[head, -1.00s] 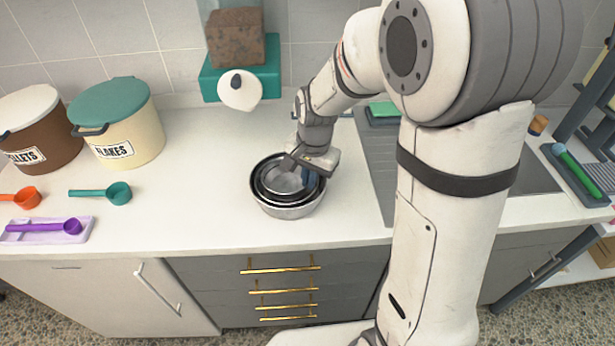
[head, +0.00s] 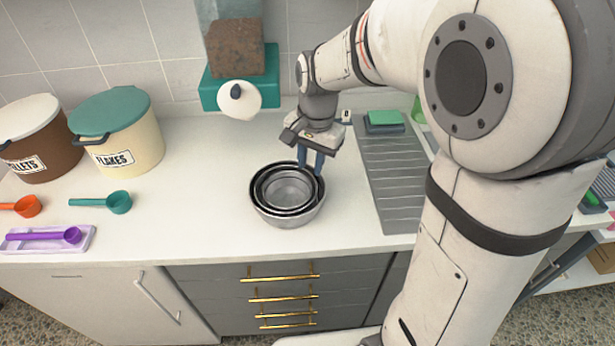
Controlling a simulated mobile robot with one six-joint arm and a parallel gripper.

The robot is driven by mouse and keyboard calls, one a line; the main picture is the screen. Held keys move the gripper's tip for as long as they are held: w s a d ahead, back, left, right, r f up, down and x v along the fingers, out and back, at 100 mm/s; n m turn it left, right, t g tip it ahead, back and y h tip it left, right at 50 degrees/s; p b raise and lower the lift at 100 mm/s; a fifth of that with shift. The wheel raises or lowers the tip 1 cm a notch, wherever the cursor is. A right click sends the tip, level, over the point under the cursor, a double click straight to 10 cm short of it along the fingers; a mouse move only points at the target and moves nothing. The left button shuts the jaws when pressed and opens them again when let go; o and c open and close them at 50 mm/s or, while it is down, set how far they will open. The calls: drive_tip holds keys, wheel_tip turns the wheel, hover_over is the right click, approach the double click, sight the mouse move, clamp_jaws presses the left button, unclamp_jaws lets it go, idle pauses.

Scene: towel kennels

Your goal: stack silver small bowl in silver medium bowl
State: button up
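Silver bowls stand nested on the white counter. The small bowl (head: 289,189) is innermost and sits inside the medium bowl (head: 260,190), with its rim level or nearly so. Both are inside a larger outer bowl (head: 287,219). My gripper (head: 311,169) is over the back right rim of the nest, pointing down. Its two blue fingers are apart with nothing between them. The fingertips appear just above or beside the rim; whether they touch it I cannot tell.
A grey ribbed drainer (head: 385,180) with a green sponge (head: 385,118) lies to the right. A dispenser on a teal base (head: 240,90) stands behind. Teal (head: 118,202) and purple (head: 70,236) scoops and a FLAKES bin (head: 125,150) are left.

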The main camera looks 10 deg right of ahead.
wheel_tip(320, 180, up, 4)
drive_tip(key=s+d+n+t, duration=0.1)
drive_tip(key=s+d+n, duration=0.2)
drive_tip(key=s, duration=0.5)
drive_tip(key=s+d+n+t, duration=0.1)
drive_tip(key=s+d+n, duration=0.2)
drive_tip(key=s+d, duration=0.2)
drive_tip(key=s, duration=0.2)
drive_tip(key=shift+s+d+f+n+h, duration=0.25)
drive_tip(key=shift+s+f+n+h, duration=0.05)
drive_tip(key=shift+s+f+h, duration=0.1)
idle(0.3)
